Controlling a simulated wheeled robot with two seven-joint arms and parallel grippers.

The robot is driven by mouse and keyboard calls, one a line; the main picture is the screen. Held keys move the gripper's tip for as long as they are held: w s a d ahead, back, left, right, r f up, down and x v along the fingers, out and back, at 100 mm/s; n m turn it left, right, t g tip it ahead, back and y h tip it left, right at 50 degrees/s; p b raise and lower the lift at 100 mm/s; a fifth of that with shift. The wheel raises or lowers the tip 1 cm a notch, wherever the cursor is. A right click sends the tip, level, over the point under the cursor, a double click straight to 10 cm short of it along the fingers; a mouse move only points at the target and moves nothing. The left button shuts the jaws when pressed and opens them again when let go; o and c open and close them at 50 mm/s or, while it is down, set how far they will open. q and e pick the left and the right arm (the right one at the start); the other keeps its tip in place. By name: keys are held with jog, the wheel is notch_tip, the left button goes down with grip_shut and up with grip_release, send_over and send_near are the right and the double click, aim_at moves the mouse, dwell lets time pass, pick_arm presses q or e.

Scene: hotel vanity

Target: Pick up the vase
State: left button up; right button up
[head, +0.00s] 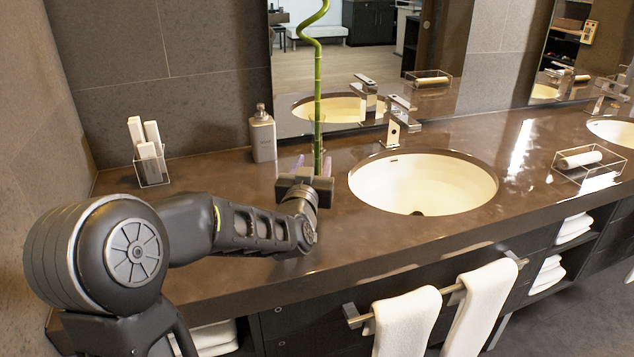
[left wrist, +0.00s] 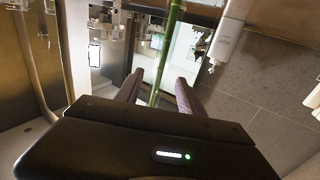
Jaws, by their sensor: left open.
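A green bamboo stalk (head: 318,85) rises from the counter in front of the mirror, with a curl near its top. No vase body shows; the place at the stalk's foot is hidden behind my left gripper (head: 312,164). That gripper is open, low over the counter, with its fingers pointing toward the wall. In the left wrist view the stalk (left wrist: 166,55) appears between the two spread fingers of the gripper (left wrist: 158,88), with gaps on both sides. I cannot tell how deep it sits between them. My right gripper is in neither view.
A soap dispenser (head: 262,136) stands just left of the stalk; it also shows in the left wrist view (left wrist: 229,32). A sink (head: 423,184) and faucet (head: 399,122) are to the right. A clear holder (head: 150,168) stands far left. Towels (head: 408,318) hang along the front.

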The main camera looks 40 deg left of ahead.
aim_at(316, 156)
pick_arm(q)
jog(key=p+x, duration=0.1)
jog(key=x, duration=0.4)
jog(key=shift+w+r, duration=0.1)
jog(key=shift+w, duration=0.05)
jog(key=shift+c, duration=0.3)
grip_shut()
dwell(0.5)
dwell(0.5)
jog(key=shift+r, duration=0.1)
